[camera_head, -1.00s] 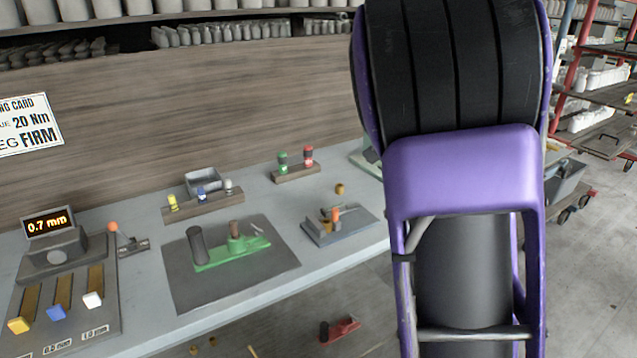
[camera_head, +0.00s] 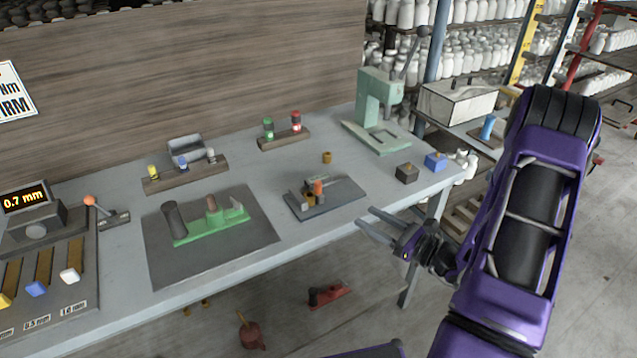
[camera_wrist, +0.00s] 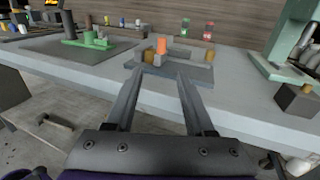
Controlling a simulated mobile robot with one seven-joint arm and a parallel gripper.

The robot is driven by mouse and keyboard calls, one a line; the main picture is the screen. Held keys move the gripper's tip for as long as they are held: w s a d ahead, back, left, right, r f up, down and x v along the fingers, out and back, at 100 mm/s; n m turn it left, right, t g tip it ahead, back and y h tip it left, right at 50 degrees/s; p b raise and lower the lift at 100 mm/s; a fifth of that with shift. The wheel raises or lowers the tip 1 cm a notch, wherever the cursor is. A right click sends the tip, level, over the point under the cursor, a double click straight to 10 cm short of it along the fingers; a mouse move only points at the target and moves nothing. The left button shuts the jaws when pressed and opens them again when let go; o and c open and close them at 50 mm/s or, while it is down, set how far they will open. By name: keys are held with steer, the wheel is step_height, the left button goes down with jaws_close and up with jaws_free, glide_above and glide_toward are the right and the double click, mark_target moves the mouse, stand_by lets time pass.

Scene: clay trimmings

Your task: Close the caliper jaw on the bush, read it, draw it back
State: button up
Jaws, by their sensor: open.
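The caliper fixture (camera_head: 345,199) is a dark plate with a small jaw assembly and an upright orange handle (camera_head: 318,187), at mid-bench. A brass-coloured bush (camera_head: 308,199) seems to sit at the jaw beside the handle; the gap between them is too small to judge. In the wrist view the orange handle (camera_wrist: 161,46) and the bush (camera_wrist: 149,57) stand beyond my fingertips. My gripper (camera_head: 366,221) is open and empty, just off the front edge of the bench, to the right of and nearer than the fixture. Its fingers (camera_wrist: 160,76) point toward the fixture.
A loose brass bush (camera_head: 327,158) stands behind the fixture. A green clamp block (camera_head: 215,227) lies on a grey mat to the left. A display (camera_head: 25,199) reads 0.7 mm. A green press (camera_head: 377,110) and two small blocks (camera_head: 407,173) are at the right.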

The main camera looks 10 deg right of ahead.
mark_target(318, 192)
steer(key=x, duration=1.7)
steer(key=shift+w+d+r+p, duration=0.1)
steer(key=shift+w+r+p, duration=0.05)
steer(key=shift+w+p, duration=0.2)
steer(key=shift+c, duration=0.3)
jaws_close()
